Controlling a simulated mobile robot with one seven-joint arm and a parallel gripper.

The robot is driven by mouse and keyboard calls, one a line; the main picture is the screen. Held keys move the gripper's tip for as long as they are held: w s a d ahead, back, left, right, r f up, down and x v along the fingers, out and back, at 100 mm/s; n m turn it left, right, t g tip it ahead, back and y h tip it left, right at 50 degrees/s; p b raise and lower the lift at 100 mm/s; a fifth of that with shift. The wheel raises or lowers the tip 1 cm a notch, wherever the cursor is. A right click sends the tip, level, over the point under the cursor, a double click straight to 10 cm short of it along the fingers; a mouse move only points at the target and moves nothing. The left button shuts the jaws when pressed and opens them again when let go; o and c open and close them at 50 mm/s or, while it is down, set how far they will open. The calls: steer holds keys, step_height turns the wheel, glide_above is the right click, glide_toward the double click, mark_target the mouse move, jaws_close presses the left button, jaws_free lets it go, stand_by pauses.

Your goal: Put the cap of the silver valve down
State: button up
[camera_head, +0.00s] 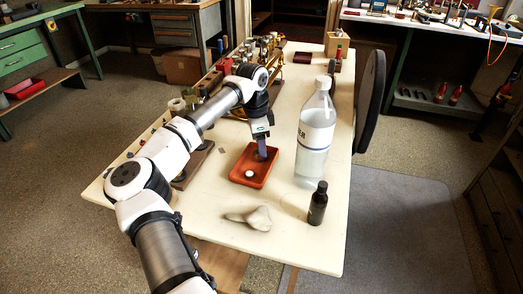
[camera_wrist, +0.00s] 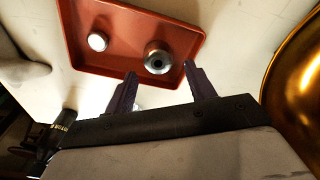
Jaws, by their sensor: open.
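An orange-red tray (camera_head: 244,181) lies on the workbench, and it also shows in the wrist view (camera_wrist: 80,18). A silver round piece with a dark centre (camera_wrist: 157,60), which looks like a valve cap, sits in the tray near its edge. A smaller pale round piece (camera_wrist: 97,42) sits apart from it in the tray and also shows in the head view (camera_head: 249,174). My gripper (camera_wrist: 158,75) is open, with its fingertips just short of the silver piece and nothing held between them. In the head view my gripper (camera_head: 261,152) is low over the tray's far side and hides the silver piece.
A large clear bottle (camera_head: 315,135) stands right of the tray, with a small dark bottle (camera_head: 318,204) nearer. A crumpled pale cloth (camera_head: 250,218) lies in front. Brass horn parts (camera_head: 271,58) stand behind my arm; gold brass (camera_wrist: 298,90) fills the wrist view's right edge.

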mark_target(257, 151)
step_height(257, 151, up, 9)
steer(key=shift+a+f, duration=0.15)
steer(key=shift+a, duration=0.3)
